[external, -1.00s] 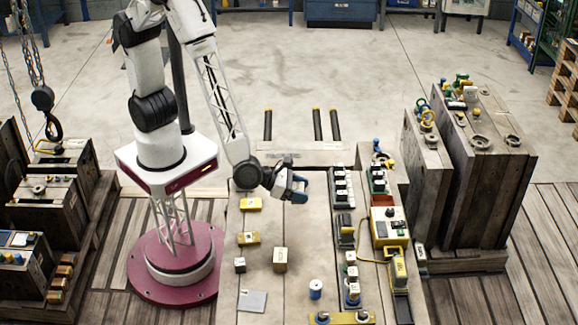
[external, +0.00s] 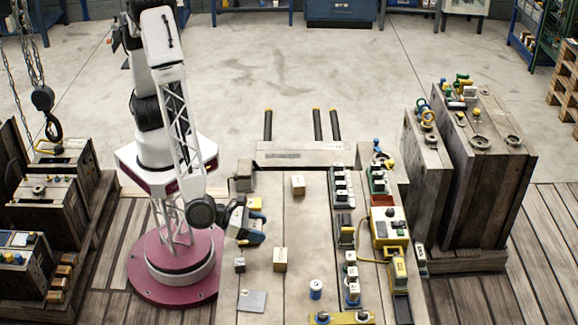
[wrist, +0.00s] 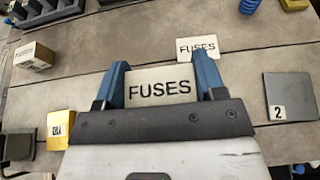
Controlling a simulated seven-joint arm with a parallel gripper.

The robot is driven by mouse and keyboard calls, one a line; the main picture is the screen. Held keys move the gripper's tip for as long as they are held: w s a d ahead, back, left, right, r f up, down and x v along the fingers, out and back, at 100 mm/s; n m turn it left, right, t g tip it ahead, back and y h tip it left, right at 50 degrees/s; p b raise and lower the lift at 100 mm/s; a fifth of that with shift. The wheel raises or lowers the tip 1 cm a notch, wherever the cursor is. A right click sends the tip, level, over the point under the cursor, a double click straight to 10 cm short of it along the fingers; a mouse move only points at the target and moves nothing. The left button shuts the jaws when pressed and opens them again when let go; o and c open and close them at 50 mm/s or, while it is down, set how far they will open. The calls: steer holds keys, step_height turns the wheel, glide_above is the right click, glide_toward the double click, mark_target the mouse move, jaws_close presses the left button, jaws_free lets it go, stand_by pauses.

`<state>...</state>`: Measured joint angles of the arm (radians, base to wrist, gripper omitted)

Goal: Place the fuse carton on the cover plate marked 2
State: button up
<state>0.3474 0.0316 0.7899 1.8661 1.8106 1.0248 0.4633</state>
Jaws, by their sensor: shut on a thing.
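My gripper (external: 258,224) is at the left side of the table, in front of the arm's base. In the wrist view my gripper's blue fingers (wrist: 162,82) are closed on a pale fuse carton (wrist: 158,88) with FUSES on its face. A second carton (wrist: 198,47) reading FUSES stands beyond the held one, at the table's middle (external: 280,260).
A yellow box (wrist: 60,128) lies left of the gripper. Another tan carton (external: 298,185) stands farther back. A small dark block (external: 239,265) lies between gripper and plate. Switchgear (external: 388,226) lines the table's right side.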

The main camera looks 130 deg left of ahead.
steer(key=d, duration=0.3)
steer(key=s+d+f, duration=0.1)
steer(key=d, duration=0.2)
steer(key=s+d, duration=0.1)
steer(key=d, duration=0.2)
steer(key=shift+s+d+f, duration=0.15)
steer(key=shift+d+f, duration=0.15)
steer(key=shift+d, duration=0.05)
glide_above(256, 301)
steer(key=shift+f, duration=0.7)
steer(key=shift+f, duration=0.1)
steer(key=shift+f, duration=1.7)
steer(key=shift+f, duration=0.1)
